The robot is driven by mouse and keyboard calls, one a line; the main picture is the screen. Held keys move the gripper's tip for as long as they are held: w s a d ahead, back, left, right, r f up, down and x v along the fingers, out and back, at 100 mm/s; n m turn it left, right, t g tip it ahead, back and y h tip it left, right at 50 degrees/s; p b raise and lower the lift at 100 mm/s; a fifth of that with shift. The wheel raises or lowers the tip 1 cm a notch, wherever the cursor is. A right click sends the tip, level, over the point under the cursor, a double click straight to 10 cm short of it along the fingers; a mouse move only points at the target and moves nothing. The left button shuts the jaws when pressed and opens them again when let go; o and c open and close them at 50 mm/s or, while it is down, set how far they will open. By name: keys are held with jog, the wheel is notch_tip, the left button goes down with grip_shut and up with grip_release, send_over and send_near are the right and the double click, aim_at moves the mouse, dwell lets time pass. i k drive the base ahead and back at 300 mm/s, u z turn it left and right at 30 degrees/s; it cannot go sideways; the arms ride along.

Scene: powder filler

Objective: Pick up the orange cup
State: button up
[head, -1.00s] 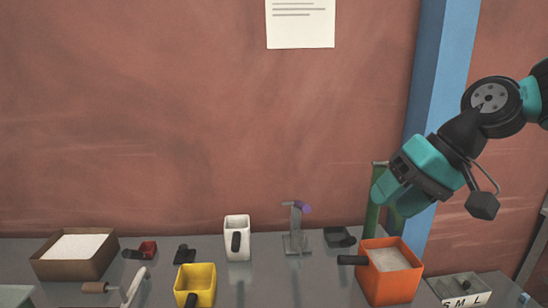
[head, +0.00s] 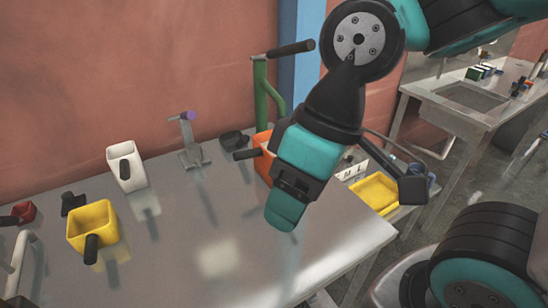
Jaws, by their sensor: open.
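The orange cup (head: 263,142), a square box-like cup with a black handle pointing left, stands at the right side of the steel table. My arm and gripper hide most of it from the head camera, including its opening. My gripper (head: 285,215), teal and black, is in front of the cup in the picture, pointing down over the table. It is open and nothing shows in it. I cannot tell exactly how far the gripper is from the cup.
On the table (head: 220,260) stand a white cup (head: 126,166), a yellow cup (head: 92,226) and a small grey stand (head: 190,140). A green post (head: 262,95) rises behind the orange cup. A yellow tray (head: 376,192) lies to the right. The table's front middle is bare.

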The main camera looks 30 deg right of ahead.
aim_at(263, 159)
jog(key=z, duration=2.8)
jog(key=k, duration=1.6)
jog(key=u, duration=1.65)
jog(key=i, duration=0.5)
jog(key=u, duration=0.1)
